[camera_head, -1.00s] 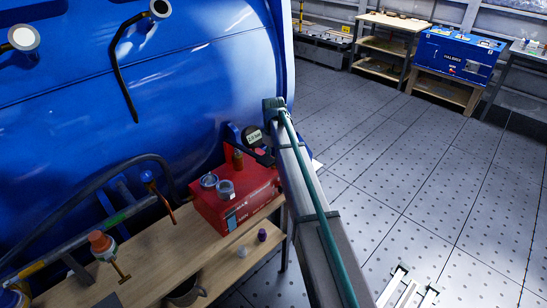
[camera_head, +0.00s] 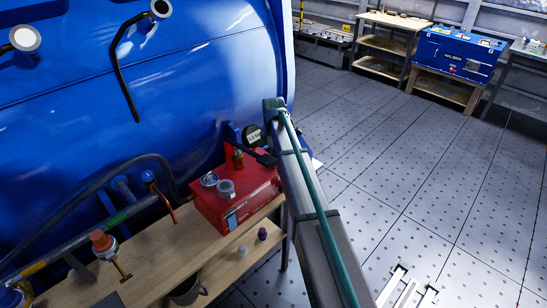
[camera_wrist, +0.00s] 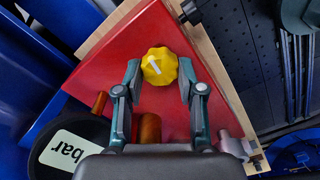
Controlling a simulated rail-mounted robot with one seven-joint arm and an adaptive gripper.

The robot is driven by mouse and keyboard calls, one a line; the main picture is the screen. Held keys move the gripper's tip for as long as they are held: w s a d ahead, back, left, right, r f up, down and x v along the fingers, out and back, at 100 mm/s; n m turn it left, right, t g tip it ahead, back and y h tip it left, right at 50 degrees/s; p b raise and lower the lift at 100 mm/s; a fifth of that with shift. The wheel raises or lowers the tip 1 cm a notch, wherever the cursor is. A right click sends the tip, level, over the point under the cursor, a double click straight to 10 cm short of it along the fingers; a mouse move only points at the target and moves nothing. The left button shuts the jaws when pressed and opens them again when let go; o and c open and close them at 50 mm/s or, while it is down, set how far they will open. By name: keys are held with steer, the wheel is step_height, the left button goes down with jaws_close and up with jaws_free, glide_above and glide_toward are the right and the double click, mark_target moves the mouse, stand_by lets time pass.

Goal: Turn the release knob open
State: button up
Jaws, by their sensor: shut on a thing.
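The release knob (camera_wrist: 159,66) is yellow and scalloped, with a white pointer mark slanting across its face. It sits on the red box's sloped face in the wrist view. My gripper (camera_wrist: 160,82) is shut on the knob, one finger on each side of it. In the head view the knob is hidden, and the red box (camera_head: 230,208) stands on the wooden bench beside my arm.
A round gauge marked "bar" (camera_wrist: 72,152) lies close at lower left in the wrist view. A brass-coloured fitting (camera_wrist: 149,129) stands near the fingers. The wooden bench (camera_head: 150,262) runs below the blue tank (camera_head: 190,75). Open floor (camera_head: 400,190) lies to the right.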

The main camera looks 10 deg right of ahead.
steer(key=n, duration=0.3)
steer(key=shift+n, duration=2.3)
steer(key=o, duration=1.1)
steer(key=shift+o, duration=0.2)
step_height(320, 180, up, 12)
